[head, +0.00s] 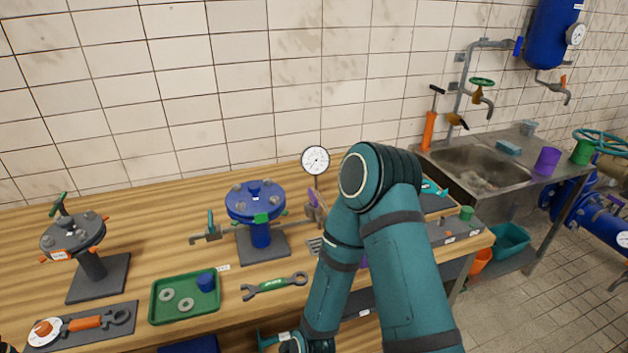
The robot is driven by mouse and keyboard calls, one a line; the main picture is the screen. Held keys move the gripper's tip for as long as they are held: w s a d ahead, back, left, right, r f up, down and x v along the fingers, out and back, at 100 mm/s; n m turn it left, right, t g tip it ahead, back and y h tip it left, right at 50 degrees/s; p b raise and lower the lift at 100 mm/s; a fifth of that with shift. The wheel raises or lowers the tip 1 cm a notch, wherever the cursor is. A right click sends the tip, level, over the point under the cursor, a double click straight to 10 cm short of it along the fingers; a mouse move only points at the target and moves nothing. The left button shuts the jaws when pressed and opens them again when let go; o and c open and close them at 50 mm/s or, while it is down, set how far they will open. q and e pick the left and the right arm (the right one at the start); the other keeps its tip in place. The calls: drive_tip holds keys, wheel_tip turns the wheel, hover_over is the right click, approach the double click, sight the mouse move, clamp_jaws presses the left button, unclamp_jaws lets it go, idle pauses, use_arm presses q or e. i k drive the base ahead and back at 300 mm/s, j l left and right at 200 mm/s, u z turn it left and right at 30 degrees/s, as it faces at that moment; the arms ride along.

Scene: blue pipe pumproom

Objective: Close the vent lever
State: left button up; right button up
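Which lever is the vent lever I cannot tell for sure. A small tap with an upright teal lever (210,224) sticks out to the left of the blue flanged vessel (256,203). A purple lever (314,198) stands on the fitting to its right, below a round pressure gauge (315,160). A green lever (60,203) tops the grey flanged stand (75,235) at the left. My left gripper does not show clearly; only a dark bit shows at the bottom left corner.
A green tray (186,297) with washers and a blue cup, a green wrench (274,286) and a mat with an orange-handled tool (85,323) lie on the wooden bench (150,225). A sink (475,172) stands at the right. My arm hides part of the bench.

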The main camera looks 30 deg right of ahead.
sight(313, 201)
drive_tip(key=l+z, duration=0.15)
drive_tip(key=z, duration=0.65)
drive_tip(key=l+u, duration=0.55)
